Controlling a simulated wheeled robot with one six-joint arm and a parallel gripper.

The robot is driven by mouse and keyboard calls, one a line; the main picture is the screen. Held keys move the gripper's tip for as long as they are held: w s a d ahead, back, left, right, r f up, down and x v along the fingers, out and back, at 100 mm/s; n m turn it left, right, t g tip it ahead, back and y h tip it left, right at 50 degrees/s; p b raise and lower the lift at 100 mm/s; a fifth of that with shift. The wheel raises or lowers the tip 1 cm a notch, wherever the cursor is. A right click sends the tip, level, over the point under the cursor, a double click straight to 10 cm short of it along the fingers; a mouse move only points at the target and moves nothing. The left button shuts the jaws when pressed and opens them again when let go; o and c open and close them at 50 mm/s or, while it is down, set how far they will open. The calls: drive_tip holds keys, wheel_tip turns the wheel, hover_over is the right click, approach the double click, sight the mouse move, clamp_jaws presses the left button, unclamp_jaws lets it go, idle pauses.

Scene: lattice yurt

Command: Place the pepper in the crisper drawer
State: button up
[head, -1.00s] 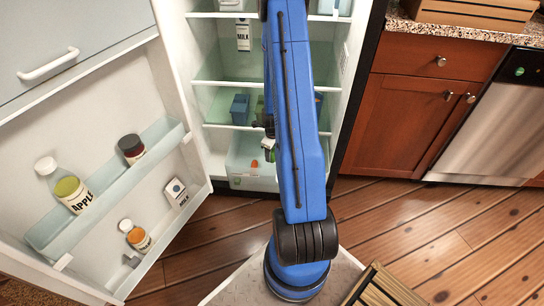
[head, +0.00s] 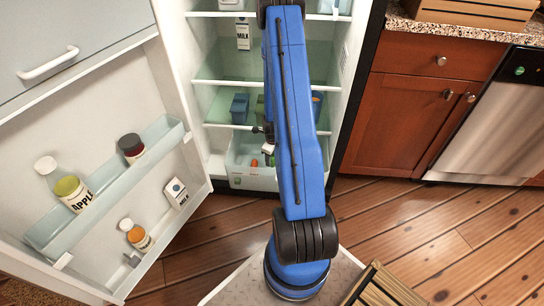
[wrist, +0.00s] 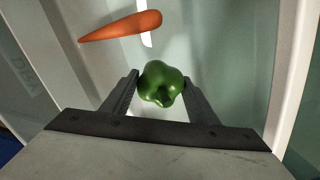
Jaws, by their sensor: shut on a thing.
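The green pepper (wrist: 162,82) sits between the two fingers of my gripper (wrist: 161,79) in the wrist view, and the fingers are shut on it. The crisper drawer (head: 251,182) is the pale bin at the bottom of the open fridge in the head view. The wrist view looks down into the drawer, with its white side wall (wrist: 290,75) on the right. The pepper is over or inside the drawer; its height above the floor is hard to tell. My blue arm hides most of the gripper in the head view.
A carrot (wrist: 122,25) lies in the drawer just beyond the pepper. The open fridge door (head: 165,120) stands at the left, with an apple bottle (head: 70,187) and jars in its racks. A glass shelf (head: 228,127) with small containers is above the drawer. Drawer floor right of the pepper looks clear.

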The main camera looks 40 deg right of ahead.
drive_tip(key=o, duration=1.1)
drive_tip(key=shift+o, duration=0.2)
drive_tip(key=shift+r, duration=0.45)
wheel_tip(320, 180, up, 12)
drive_tip(key=s+a, duration=0.1)
drive_tip(key=s, duration=0.1)
drive_tip(key=s+a+r+n+t, duration=0.1)
drive_tip(key=a+r+n, duration=0.7)
drive_tip(key=r, duration=0.4)
drive_tip(key=a+r+n, duration=0.7)
drive_tip(key=a+r, duration=0.2)
drive_tip(key=r, duration=0.3)
drive_tip(key=s+a+r+n+t, duration=0.1)
drive_tip(key=s+a+r+n, duration=0.6)
drive_tip(key=s, duration=0.3)
drive_tip(key=s+a+r+n+t+y, duration=0.1)
drive_tip(key=s+a+r+n, duration=0.6)
drive_tip(key=s+n, duration=0.3)
drive_tip(key=shift+a, duration=0.5)
